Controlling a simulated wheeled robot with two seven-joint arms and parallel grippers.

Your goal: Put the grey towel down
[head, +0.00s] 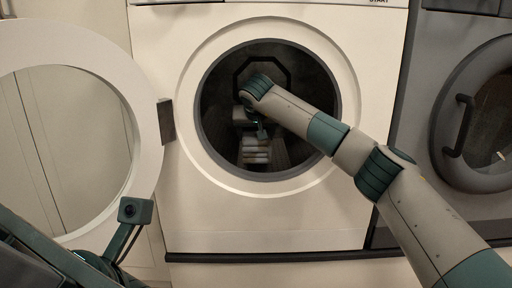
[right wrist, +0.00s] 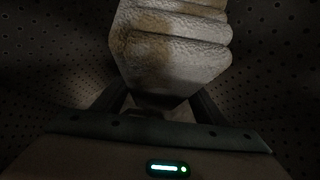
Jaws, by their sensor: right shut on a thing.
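The grey towel (right wrist: 172,50) is a folded, layered bundle that looks pale with brownish shading in the right wrist view. In the head view the towel (head: 256,152) shows small inside the drum of the white washing machine (head: 195,215). My right arm reaches in through the round opening, and my right gripper (right wrist: 160,98) is shut on the towel's near end. The dim light hides whether the towel touches the drum floor. Part of my left arm, with its wrist camera, shows at the lower left of the head view; its fingers cannot be made out.
The washer's round door (head: 145,105) stands open at the left. The dark perforated drum wall (right wrist: 270,60) surrounds the right gripper closely. A grey machine (head: 425,80) with a shut round door stands at the right.

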